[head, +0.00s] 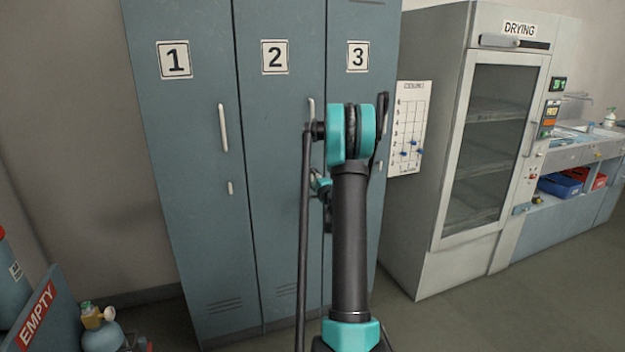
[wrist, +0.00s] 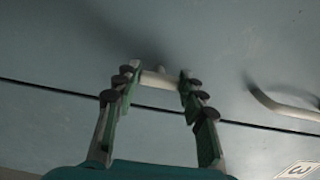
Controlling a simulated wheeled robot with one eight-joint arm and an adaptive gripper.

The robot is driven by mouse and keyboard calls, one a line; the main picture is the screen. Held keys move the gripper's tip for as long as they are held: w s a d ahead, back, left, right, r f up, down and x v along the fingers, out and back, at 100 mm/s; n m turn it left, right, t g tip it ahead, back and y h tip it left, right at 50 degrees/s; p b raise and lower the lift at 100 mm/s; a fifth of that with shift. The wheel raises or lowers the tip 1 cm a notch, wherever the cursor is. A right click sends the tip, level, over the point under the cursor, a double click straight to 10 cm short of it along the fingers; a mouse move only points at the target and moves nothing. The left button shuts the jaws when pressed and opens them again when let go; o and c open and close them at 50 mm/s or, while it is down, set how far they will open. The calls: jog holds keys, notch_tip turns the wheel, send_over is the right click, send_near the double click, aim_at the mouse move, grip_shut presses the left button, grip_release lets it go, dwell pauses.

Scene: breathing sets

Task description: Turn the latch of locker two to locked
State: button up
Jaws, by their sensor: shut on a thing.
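Locker two (head: 275,150) is the middle blue-grey locker door, marked 2. In the wrist view, its small pale latch (wrist: 158,79) lies between my gripper's fingertips (wrist: 160,82), which are shut on it at its two ends. The latch bar runs roughly along the dark door seam, like the handle. In the head view, my own arm hides the latch and most of my gripper. Locker two's pale handle (wrist: 285,108) shows at the right of the wrist view, and its top shows in the head view (head: 311,108).
Locker one (head: 190,140), with its handle and small upright latch (head: 230,188), stands to the left. Locker three (head: 357,25) is to the right. A drying cabinet (head: 455,20) stands further right. An EMPTY sign (head: 38,315) and a cylinder are at lower left.

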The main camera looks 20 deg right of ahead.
jog(key=o, duration=1.2)
jog(key=shift+c, duration=0.2)
jog(key=shift+s, duration=0.1)
jog(key=s, duration=1.1)
jog(key=shift+s, duration=0.4)
